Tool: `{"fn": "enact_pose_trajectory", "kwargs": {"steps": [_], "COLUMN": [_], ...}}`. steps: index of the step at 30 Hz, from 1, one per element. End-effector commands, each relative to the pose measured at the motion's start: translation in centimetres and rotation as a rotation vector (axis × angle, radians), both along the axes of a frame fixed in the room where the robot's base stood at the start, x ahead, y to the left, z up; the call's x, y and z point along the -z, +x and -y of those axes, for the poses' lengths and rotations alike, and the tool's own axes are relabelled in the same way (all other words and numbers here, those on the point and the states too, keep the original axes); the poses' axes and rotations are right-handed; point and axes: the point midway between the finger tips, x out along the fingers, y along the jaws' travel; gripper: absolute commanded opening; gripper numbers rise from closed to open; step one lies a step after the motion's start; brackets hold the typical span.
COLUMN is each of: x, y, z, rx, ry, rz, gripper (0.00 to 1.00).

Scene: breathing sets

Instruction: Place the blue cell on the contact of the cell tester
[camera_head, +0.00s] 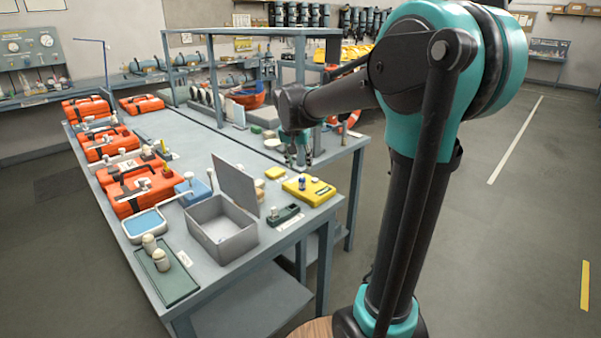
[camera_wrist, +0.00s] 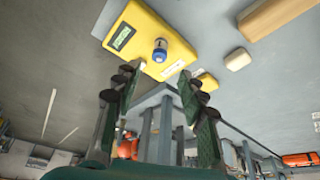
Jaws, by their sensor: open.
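The cell tester (camera_head: 318,192) is a flat yellow box near the right front corner of the bench in the head view. In the wrist view the tester (camera_wrist: 138,22) shows a dark green display and a white label. The blue cell (camera_head: 302,184) stands upright on its top; in the wrist view the cell (camera_wrist: 159,54) has a blue body and a pale end. The contact under it is hidden. My gripper (camera_wrist: 163,84) is open and empty, its fingers spread apart, with the cell beyond the fingertips. In the head view my gripper (camera_head: 299,155) hangs behind the tester, partly hidden.
An open grey metal box (camera_head: 222,232) with a raised lid stands left of the tester. A dark green holder (camera_head: 285,216) lies in front. Small yellow and cream blocks sit behind the tester. Orange cases (camera_head: 138,186) line the left side. A shelf frame rises behind my gripper.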

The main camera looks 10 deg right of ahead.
Motion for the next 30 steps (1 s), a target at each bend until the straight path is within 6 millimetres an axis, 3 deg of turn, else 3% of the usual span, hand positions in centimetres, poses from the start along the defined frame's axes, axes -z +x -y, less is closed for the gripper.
{"fn": "enact_pose_trajectory", "kwargs": {"steps": [7,11,14,17,24,27,30], "x": [-2.8,-3.2,-2.4,0.4,11.6,15.1,17.4], "y": [-1.1,-1.3,-2.1,-4.8,-17.4,-22.0,-25.1], "z": [-0.4,-0.5,-0.1,1.3,5.1,5.6,5.7], "rx": [0.000,-0.001,-0.012,-0.059,-0.265,-0.337,-0.388], "ry": [-0.001,-0.001,0.001,0.002,0.010,0.012,0.009], "rz": [0.000,-0.001,-0.003,-0.014,-0.031,-0.029,-0.025], "gripper": [0.41,0.41,0.41,0.41,0.41,0.41,0.41]}}
